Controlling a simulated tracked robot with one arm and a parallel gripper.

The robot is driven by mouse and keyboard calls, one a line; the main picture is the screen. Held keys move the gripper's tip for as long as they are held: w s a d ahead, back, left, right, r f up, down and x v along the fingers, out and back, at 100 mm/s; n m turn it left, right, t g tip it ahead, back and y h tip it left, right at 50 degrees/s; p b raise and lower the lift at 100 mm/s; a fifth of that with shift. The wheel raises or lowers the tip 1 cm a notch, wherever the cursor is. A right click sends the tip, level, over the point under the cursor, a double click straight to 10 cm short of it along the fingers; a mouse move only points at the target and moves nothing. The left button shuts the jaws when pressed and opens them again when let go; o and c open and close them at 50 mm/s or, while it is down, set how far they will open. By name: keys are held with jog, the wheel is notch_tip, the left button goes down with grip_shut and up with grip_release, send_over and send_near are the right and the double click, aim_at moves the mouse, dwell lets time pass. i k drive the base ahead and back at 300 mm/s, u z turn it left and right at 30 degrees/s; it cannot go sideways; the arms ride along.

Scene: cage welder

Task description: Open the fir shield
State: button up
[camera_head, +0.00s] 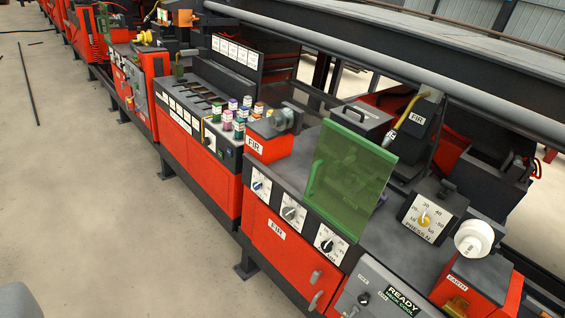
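The fir shield is most likely the green see-through panel (348,180) right of the middle. It stands near upright, slightly tilted, on the dark top of the red FIR station. A narrow handle-like strip shows at its left edge. The parts behind it show only dimly through the green. A red block with a FIR label (254,145) is to its left, and another FIR label (277,228) is on the red cabinet front below. My gripper is not recognisable in the view.
White dials (290,213) line the station front below the shield. A PRESSN dial (425,219), a white knob (474,238) and a READY panel (402,300) are to the right. Several coloured bottles (228,118) stand left. A long grey rail (400,68) runs above. Open floor (100,200) lies left.

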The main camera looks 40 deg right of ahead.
aim_at(348, 175)
jog(key=u, duration=0.05)
jog(key=i, duration=1.2)
jog(key=z, duration=2.6)
jog(key=k, duration=0.9)
jog(key=z, duration=0.2)
jog(key=i, duration=0.9)
jog(key=u, duration=0.05)
